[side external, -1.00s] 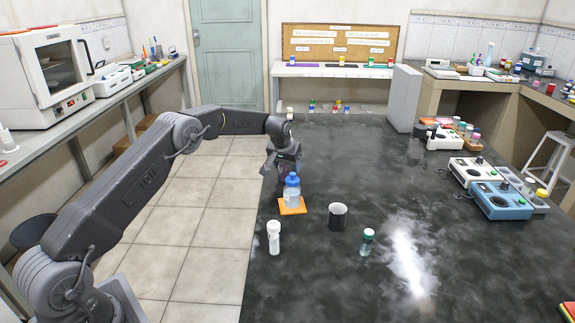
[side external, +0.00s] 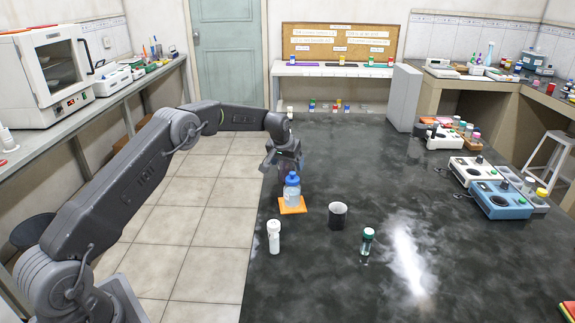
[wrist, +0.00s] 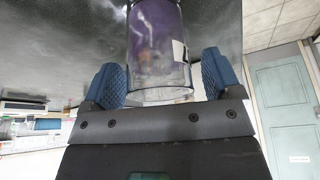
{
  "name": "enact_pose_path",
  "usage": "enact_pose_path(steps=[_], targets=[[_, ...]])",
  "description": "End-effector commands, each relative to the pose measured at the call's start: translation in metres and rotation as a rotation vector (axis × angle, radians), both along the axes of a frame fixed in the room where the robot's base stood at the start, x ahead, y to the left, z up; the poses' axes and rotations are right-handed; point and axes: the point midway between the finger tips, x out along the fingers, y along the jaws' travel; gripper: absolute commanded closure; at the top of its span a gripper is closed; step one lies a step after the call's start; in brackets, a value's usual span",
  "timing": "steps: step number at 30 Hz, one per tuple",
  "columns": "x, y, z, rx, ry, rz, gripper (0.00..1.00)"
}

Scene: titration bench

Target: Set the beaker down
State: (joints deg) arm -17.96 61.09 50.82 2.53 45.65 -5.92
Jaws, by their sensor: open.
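In the wrist view, a clear glass beaker (wrist: 158,45) with purple contents and a white label with dark marks stands between my fingers. My gripper (wrist: 163,80) is open, with one blue ridged finger on each side of the glass. A gap shows at the right finger; contact at the left one is hard to tell. In the side view, my gripper (side external: 284,166) is low over the left edge of the dark bench, just behind a blue-capped bottle (side external: 292,192). I cannot make out the beaker there.
The bottle stands on an orange mat (side external: 283,210). Instruments (side external: 500,200) stand at the right. The bench (side external: 380,165) is clear in the middle.

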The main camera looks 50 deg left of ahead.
Motion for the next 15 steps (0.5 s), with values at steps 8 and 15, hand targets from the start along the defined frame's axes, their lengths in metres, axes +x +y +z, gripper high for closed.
enact_pose_path(steps=[8, 15], targets=[[-0.02, -0.009, 0.055, 0.002, -0.004, 0.0, 0.16], [-0.034, -0.015, 0.09, 0.001, -0.001, 0.0, 0.16]])
